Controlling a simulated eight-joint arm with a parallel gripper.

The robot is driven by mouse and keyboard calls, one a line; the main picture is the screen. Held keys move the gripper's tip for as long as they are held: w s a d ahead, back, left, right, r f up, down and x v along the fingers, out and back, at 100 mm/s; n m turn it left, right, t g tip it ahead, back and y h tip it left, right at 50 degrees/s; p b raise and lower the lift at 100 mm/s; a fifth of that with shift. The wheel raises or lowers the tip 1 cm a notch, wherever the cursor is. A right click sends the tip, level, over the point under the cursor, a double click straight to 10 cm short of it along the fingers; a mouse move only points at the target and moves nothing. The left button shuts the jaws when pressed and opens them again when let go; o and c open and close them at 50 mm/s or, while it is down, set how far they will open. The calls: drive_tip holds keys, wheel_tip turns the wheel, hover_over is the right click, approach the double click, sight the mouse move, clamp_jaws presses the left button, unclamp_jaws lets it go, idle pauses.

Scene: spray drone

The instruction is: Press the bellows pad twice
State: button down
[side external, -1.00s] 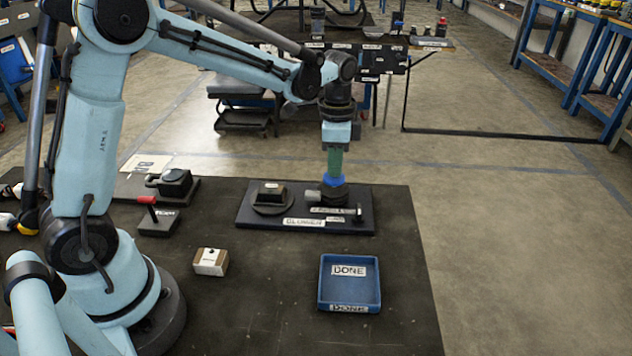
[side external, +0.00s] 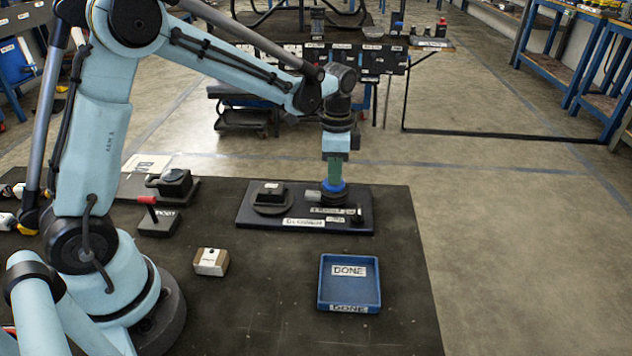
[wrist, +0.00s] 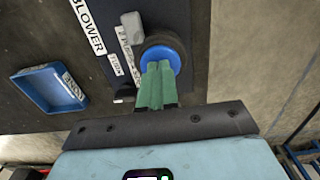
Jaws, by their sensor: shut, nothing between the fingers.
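The bellows pad (side external: 334,187) is a round blue cap on a black base, on the right part of the dark blower board (side external: 250,222). It also shows in the wrist view (wrist: 175,50). My gripper (side external: 334,182) is directly above it, pointing down, its green fingers together and empty. In the wrist view the fingertips (wrist: 158,65) overlap the blue cap and appear to touch it. The cap sits low over its base. The exact contact is hidden behind the fingers.
A round black part (side external: 271,197) sits on the board's left. A blue DONE tray (side external: 348,304) lies in front. A small brown-and-white box (side external: 210,262), a red-handled lever (side external: 150,210) and a black device (side external: 174,183) stand left. The table's front middle is clear.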

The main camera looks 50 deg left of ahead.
drive_tip(key=shift+f, duration=0.1)
wheel_tip(320, 180, up, 14)
idle(0.5)
idle(0.9)
drive_tip(key=s+f+n+t, duration=0.2)
drive_tip(key=s+n+t, duration=0.1)
drive_tip(key=s, duration=0.4)
drive_tip(key=s+f+n+t, duration=0.3)
drive_tip(key=s+n+t, duration=0.1)
drive_tip(key=s+n, duration=0.2)
drive_tip(key=shift+s+d+f, duration=0.3)
drive_tip(key=shift+s+d, duration=0.15)
drive_tip(key=shift+s, duration=0.35)
